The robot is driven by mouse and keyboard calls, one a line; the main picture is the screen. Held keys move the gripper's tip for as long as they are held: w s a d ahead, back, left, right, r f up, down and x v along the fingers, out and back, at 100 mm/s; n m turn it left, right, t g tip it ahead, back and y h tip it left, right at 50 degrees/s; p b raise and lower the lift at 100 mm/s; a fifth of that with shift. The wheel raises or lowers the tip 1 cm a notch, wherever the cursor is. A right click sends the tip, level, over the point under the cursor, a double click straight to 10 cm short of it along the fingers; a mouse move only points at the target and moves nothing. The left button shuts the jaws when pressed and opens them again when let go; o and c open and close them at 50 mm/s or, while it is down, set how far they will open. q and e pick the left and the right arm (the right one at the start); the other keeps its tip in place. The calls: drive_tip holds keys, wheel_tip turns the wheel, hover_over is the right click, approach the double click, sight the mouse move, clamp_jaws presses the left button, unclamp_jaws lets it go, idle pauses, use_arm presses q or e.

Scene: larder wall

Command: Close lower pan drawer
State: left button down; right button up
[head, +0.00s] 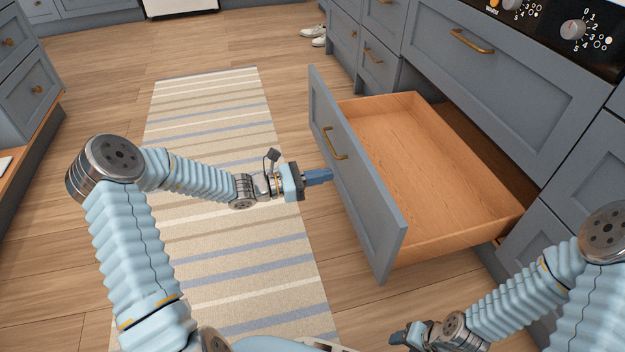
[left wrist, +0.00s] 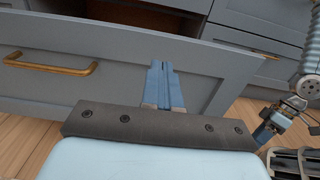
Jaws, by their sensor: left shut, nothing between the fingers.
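The lower pan drawer (head: 428,160) is pulled far out from the cabinet, and its wooden inside looks empty. Its grey front panel (head: 360,185) has a brass handle (head: 335,143); the panel and handle also show in the left wrist view (left wrist: 50,66). Contact cannot be told for sure. In the left wrist view the shut fingers (left wrist: 161,68) point at the panel, right of the handle. My right gripper (head: 398,338) is low in the head view; its fingers are small and unclear.
A closed grey drawer (head: 500,75) with a brass handle is above the open one, under a cooker panel with knobs (head: 573,29). A striped rug (head: 215,120) lies on the wooden floor. White shoes (head: 314,36) stand at the back. The floor left of the drawer is clear.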

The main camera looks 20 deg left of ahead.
sight(364, 167)
use_arm(q)
drive_tip(key=b+x, duration=0.1)
drive_tip(key=x, duration=0.7)
drive_tip(key=shift+w+d, duration=0.15)
drive_tip(key=shift+d, duration=0.05)
use_arm(e)
drive_tip(key=shift+f, duration=0.65)
